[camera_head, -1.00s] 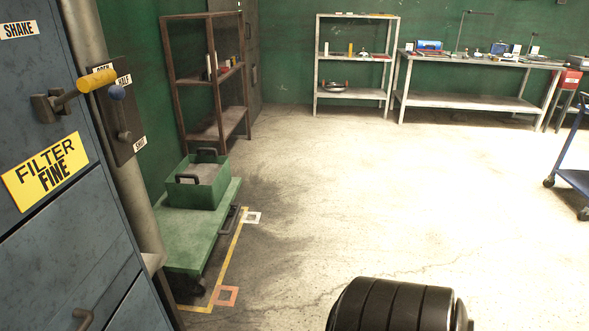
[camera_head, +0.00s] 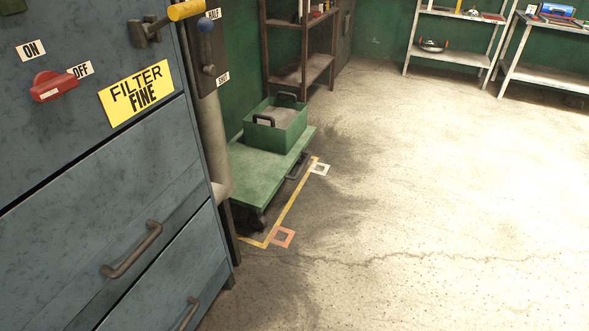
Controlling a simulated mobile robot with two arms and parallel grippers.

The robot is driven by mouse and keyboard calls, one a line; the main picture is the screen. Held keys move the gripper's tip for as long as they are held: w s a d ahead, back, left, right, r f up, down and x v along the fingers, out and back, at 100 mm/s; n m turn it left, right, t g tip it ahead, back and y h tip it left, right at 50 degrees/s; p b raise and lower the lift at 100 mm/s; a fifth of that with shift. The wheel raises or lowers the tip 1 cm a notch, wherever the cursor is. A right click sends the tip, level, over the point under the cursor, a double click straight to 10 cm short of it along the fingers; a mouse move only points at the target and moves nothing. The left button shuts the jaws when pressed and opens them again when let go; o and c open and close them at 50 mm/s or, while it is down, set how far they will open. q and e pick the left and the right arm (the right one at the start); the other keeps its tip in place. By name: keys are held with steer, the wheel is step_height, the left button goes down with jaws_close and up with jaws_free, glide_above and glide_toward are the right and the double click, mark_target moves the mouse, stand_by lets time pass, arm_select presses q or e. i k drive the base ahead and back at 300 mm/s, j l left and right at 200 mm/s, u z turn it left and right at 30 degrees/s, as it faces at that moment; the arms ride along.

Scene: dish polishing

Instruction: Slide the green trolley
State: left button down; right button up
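The green trolley (camera_head: 258,173) is a low flat cart beside the blue-grey cabinet, against the green wall. Its near left end is partly hidden behind the cabinet and pipe. A dark handle (camera_head: 297,166) shows on its right side. A green box (camera_head: 276,126) with dark handles and grey contents sits on its far part. Yellow floor tape (camera_head: 293,209) runs along the trolley's right side, with an orange square mark (camera_head: 283,237) and a white square mark (camera_head: 320,169). Neither of my grippers is in view.
The blue-grey cabinet (camera_head: 60,170) with drawer handles, a red switch (camera_head: 54,86) and a yellow-handled lever fills the left. A brown shelf (camera_head: 300,75) stands behind the trolley. A pale shelf (camera_head: 450,55) stands at the back. The floor to the right is clear.

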mark_target(258, 174)
steer(key=i+l, duration=0.15)
steer(key=i, duration=0.75)
steer(key=i+l, duration=0.15)
steer(key=i, duration=0.7)
